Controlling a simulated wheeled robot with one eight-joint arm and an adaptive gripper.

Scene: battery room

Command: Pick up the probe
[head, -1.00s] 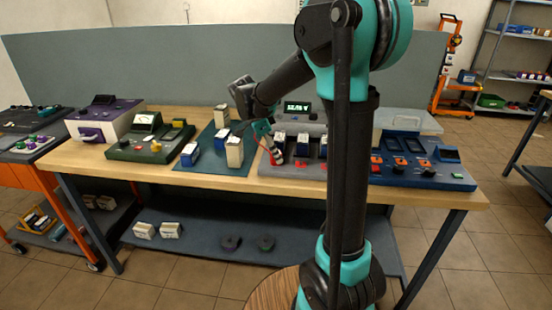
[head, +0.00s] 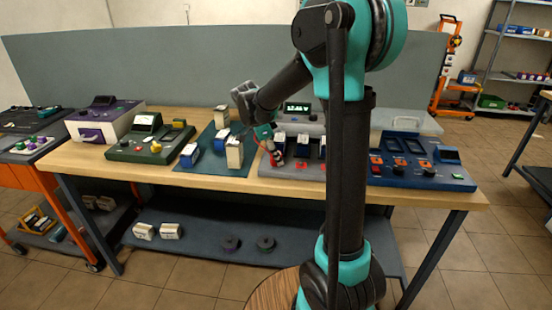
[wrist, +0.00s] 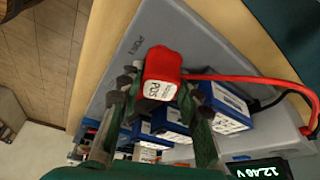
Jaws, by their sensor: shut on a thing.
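The red probe (wrist: 161,72) with a white label reading POS sits between the fingers of my gripper (wrist: 160,92) in the wrist view. My gripper is shut on it. A red cable (wrist: 245,80) runs from the probe to the right. In the head view my gripper (head: 267,138) is over the grey tester station on the bench, with the probe (head: 276,158) below it near the leftmost battery. Whether the probe's tip touches anything is hidden.
Blue-and-white batteries (wrist: 226,106) stand in a row on the grey station (wrist: 190,30) close beside my fingers. A lit voltage display (head: 297,107) is behind them. A blue panel (head: 425,165) stands to the right, and loose batteries (head: 234,153) stand on a mat to the left.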

